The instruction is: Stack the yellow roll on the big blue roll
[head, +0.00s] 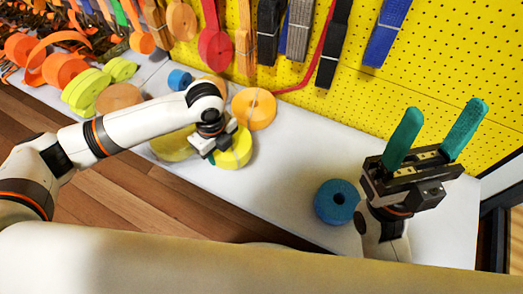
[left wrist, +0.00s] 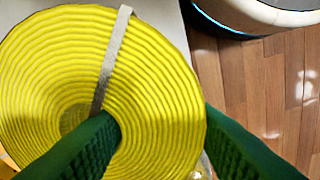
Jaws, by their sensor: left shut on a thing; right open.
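A yellow roll (head: 238,152) is at my left gripper (head: 214,152) in the head view, partly covered by the wrist. In the left wrist view the yellow roll (left wrist: 150,75) shows its wound face and a grey band across it. One green finger is in its hole and the other is at its outer side; the gripper is shut on its wall. I cannot tell whether the roll touches the table. The big blue roll (head: 337,201) lies flat on the table, to the right, hole up. My right gripper (head: 444,110) is open and empty, right of the blue roll.
Another yellow roll (head: 172,147) lies partly behind my left arm. An orange roll (head: 254,108) and a small blue roll (head: 180,79) are behind. Straps hang on the yellow pegboard (head: 345,100). The white table (head: 285,160) is clear between the held roll and the big blue roll.

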